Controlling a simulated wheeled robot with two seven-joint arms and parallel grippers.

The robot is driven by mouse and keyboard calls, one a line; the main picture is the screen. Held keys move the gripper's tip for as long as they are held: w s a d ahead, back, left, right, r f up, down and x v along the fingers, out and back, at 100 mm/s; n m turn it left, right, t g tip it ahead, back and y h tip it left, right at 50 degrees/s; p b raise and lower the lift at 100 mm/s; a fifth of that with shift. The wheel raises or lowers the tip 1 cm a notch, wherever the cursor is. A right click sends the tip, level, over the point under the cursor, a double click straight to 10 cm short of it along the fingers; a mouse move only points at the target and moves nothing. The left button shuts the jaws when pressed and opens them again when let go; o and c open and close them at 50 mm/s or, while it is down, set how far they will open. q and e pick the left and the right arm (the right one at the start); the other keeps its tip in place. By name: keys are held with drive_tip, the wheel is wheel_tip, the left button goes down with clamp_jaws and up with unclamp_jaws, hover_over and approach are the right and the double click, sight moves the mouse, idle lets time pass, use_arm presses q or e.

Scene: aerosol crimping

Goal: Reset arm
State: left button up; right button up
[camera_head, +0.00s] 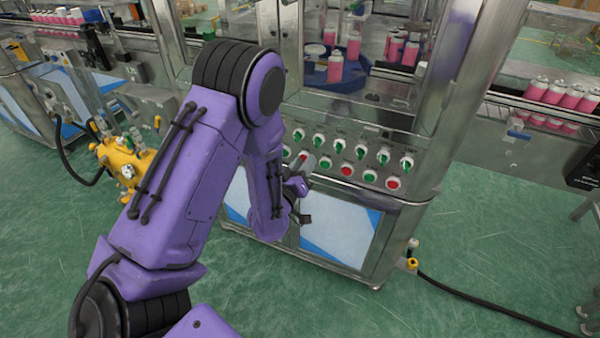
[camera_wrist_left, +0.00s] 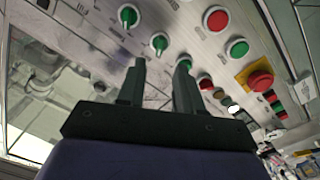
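My left arm (camera_head: 190,180) is purple and reaches from the lower left toward the machine's control panel (camera_head: 354,160). My left gripper (camera_head: 304,190) is in front of the panel's lower left part, partly hidden by my arm in the head view. In the left wrist view its two dark fingers (camera_wrist_left: 160,88) stand apart with nothing between them. They point toward the panel, near a row of green knobs and red and green buttons. I cannot tell whether a fingertip touches the panel. My right gripper is not in view.
Pink cans stand inside the machine on a blue turntable (camera_head: 345,82) and on the conveyor at right (camera_head: 550,105). A yellow device (camera_head: 122,160) stands at left. A black cable (camera_head: 500,310) lies on the green floor. The floor at right is mostly clear.

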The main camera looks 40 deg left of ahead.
use_arm(q)
drive_tip(key=v, duration=0.3)
drive_tip(key=shift+s, duration=0.1)
idle(0.3)
drive_tip(key=s+d+f+m+g, duration=0.1)
drive_tip(key=s+f+g, duration=0.4)
drive_tip(key=s+f, duration=0.4)
drive_tip(key=s+d+f+m+g, duration=0.15)
drive_tip(key=s+f+g, duration=0.4)
drive_tip(key=f, duration=0.55)
drive_tip(key=s+d+f+g, duration=0.2)
drive_tip(key=s+f+g, duration=0.2)
drive_tip(key=s, duration=0.9)
wheel_tip(320, 180, down, 2)
drive_tip(key=shift+f+h, duration=0.15)
drive_tip(key=shift+h, duration=0.15)
drive_tip(key=shift+n, duration=0.25)
